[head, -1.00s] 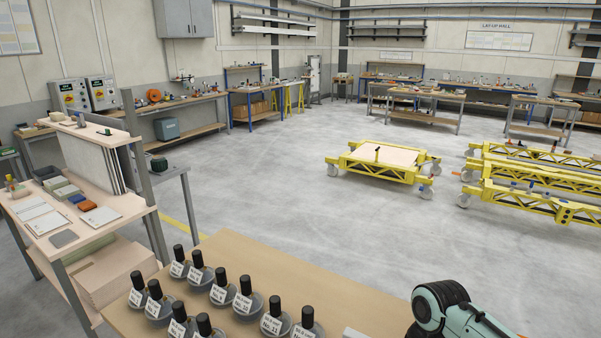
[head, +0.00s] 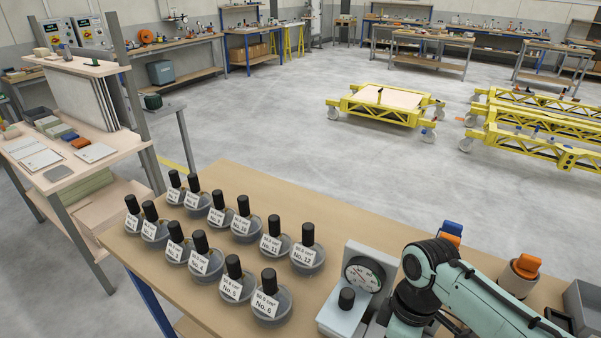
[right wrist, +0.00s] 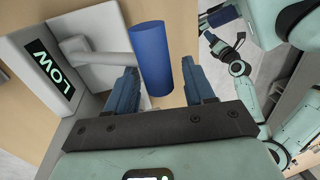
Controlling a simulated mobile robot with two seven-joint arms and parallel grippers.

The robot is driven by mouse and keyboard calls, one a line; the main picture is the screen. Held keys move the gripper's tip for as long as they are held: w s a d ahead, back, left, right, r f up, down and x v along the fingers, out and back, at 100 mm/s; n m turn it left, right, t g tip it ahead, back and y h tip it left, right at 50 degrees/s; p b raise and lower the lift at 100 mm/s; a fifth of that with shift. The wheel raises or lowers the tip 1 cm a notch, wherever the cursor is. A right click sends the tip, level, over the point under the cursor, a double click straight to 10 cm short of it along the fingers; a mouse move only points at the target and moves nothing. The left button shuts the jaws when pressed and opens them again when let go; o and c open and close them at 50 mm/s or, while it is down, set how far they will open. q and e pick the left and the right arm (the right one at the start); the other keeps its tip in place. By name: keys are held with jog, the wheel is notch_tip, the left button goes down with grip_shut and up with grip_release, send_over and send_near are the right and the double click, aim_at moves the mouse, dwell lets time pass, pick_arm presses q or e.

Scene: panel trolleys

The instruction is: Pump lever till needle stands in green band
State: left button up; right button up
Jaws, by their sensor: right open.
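The pump unit (head: 340,318) stands on the near bench in the head view, with a round dial gauge (head: 364,274) and a black knob (head: 346,298). The needle's position is too small to read. In the right wrist view a display (right wrist: 55,76) reads LOW. The lever's blue grip (right wrist: 152,60) stands out from a grey arm (right wrist: 100,47). My right gripper (right wrist: 163,83) is open, its fingers on either side of the lower end of the grip, not visibly closed on it. In the head view its fingers are hidden. A slim arm, seemingly my left, shows at right in the wrist view; its fingers are unclear.
Several labelled black-capped flasks (head: 238,282) stand in rows left of the gauge. Orange-topped (head: 524,268) and blue-topped (head: 450,232) items and a grey bin (head: 584,302) lie to the right. A shelf rack (head: 85,150) is at left; yellow trolleys (head: 385,103) stand beyond open floor.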

grip_shut()
jog(key=f+t+b, duration=0.1)
jog(key=b, duration=0.1)
jog(key=s+f+t+h+b, duration=0.1)
jog(key=b, duration=0.2)
jog(key=shift+s+a+f, duration=0.15)
jog(key=shift+a+f, duration=0.15)
jog(key=shift+a, duration=0.1)
